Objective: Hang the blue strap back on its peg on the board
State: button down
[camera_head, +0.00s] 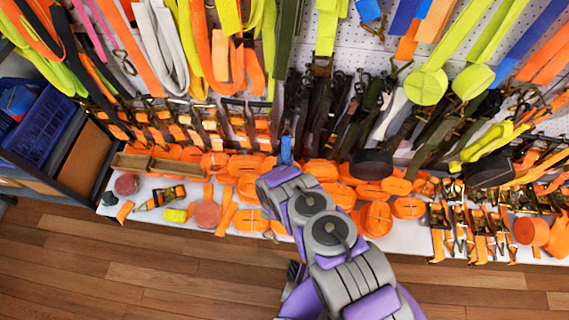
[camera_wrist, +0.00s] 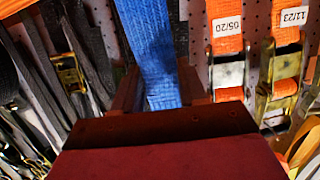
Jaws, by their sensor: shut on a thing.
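The blue strap (camera_wrist: 152,35) is a wide woven band that runs up from between the two fingers of my gripper (camera_wrist: 158,85) in the wrist view. My gripper is shut on it. In the head view a short blue piece (camera_head: 286,150) shows at the end of my arm, in front of the lower rows of hanging straps. The white pegboard (camera_head: 330,62) shows behind the straps. I cannot make out the strap's own peg, and the strap's upper end is out of the wrist view.
Orange straps with metal buckles (camera_wrist: 229,75) hang close to the right of my gripper. Dark straps (camera_wrist: 95,50) hang to the left. Below the board, a white shelf (camera_head: 330,228) holds several orange rolls. A blue crate (camera_head: 40,130) stands at the far left. The wooden floor (camera_head: 130,270) is clear.

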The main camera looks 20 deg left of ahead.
jog(key=shift+b+x, duration=0.45)
jog(key=shift+x, duration=1)
jog(key=shift+w+a+f+b, duration=0.25)
jog(key=shift+w+f+b, duration=0.2)
jog(key=shift+w+b, duration=0.35)
jog(key=c, duration=0.5)
grip_release()
jog(key=shift+c, duration=0.2)
jog(key=p+v, duration=0.5)
jog(key=v, duration=1.2)
jog(key=shift+s, duration=0.2)
jog(key=shift+w, duration=0.1)
